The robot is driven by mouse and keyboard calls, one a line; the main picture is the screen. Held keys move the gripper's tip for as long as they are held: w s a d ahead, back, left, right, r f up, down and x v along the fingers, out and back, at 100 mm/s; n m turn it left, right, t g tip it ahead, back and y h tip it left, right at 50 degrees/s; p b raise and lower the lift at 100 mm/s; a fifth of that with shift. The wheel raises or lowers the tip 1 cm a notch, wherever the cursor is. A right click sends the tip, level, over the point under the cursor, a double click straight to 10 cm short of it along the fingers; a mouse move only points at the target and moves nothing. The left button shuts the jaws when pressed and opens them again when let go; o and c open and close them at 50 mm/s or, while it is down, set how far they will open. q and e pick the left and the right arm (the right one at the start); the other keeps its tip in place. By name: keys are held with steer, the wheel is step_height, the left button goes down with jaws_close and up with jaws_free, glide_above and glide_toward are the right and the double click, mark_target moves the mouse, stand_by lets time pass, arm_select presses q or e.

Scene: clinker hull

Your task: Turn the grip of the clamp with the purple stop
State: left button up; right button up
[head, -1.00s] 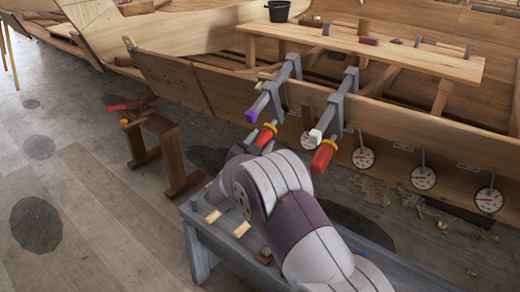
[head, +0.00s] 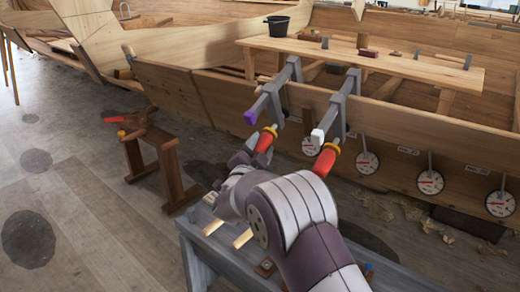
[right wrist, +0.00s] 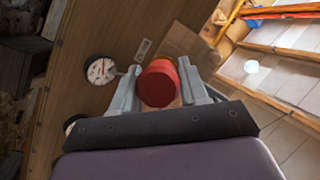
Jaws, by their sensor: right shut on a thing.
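The clamp with the purple stop (head: 250,117) is fixed on the hull plank, its grey bar (head: 271,95) sloping down toward me. Its red grip (head: 265,141) has a yellow-orange collar. My right gripper (head: 254,152) is shut on this grip at its lower end. In the right wrist view the round red end of the grip (right wrist: 158,84) sits between the two grey fingers. A second clamp with a white stop (head: 317,136) and its own red grip (head: 324,162) stands just to the right. My left gripper is not in view.
A grey bench (head: 205,244) stands below my right arm. A brown wooden stand (head: 155,160) is to the left. Round dials (head: 367,162) line the hull plank (head: 225,103). A plank table (head: 400,66) with a black bucket (head: 277,25) is behind.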

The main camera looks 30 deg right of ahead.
steer(key=shift+f, duration=0.1)
steer(key=o, duration=1)
steer(key=p+v, duration=0.1)
steer(key=v, duration=1.1)
steer(key=shift+s+a+p, duration=0.3)
steer(key=shift+p, duration=0.1)
